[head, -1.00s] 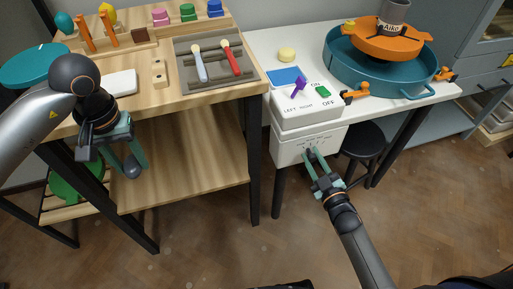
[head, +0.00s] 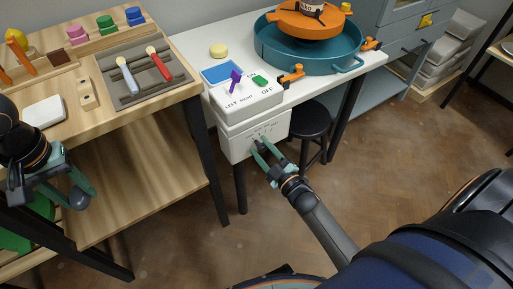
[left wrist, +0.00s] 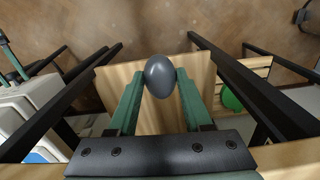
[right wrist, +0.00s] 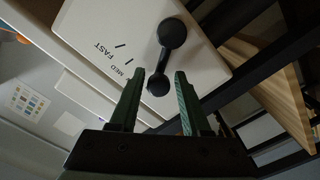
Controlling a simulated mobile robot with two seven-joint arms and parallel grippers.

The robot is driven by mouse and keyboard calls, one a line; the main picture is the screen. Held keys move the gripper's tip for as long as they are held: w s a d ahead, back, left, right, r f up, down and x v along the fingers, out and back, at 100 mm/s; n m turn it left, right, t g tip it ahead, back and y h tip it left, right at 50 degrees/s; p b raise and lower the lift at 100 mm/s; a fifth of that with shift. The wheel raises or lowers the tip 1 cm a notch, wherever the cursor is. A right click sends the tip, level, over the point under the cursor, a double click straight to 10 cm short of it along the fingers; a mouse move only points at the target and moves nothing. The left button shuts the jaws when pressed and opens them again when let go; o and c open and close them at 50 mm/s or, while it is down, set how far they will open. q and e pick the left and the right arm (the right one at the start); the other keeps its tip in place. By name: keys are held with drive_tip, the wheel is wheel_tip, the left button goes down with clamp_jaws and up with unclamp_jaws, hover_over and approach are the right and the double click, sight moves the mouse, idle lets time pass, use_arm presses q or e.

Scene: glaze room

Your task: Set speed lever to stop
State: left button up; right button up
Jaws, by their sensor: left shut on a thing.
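The speed lever (right wrist: 163,62) is a black bar with a round knob at each end, on a white control box (head: 250,135) below the table's front edge. In the right wrist view, "FAST" and "MED" are printed beside it; the stop mark cannot be made out. My right gripper (head: 257,150) is at the box's front face. In the right wrist view its fingers (right wrist: 158,82) are apart, with the lever's lower knob between or just beyond the tips; contact cannot be told. My left gripper (left wrist: 160,82) is shut on a dark grey egg-shaped object (left wrist: 160,75), away from the box.
A black stool (head: 311,120) is right of the box, a wooden bench (head: 150,110) left. The floor in front is clear.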

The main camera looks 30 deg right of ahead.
drive_tip(key=shift+o, duration=0.8)
use_arm(q)
wheel_tip(320, 180, up, 2)
drive_tip(key=shift+p, duration=1)
use_arm(e)
drive_tip(key=s+d, duration=0.1)
drive_tip(key=s, duration=1.1)
drive_tip(key=shift+w+r, duration=0.1)
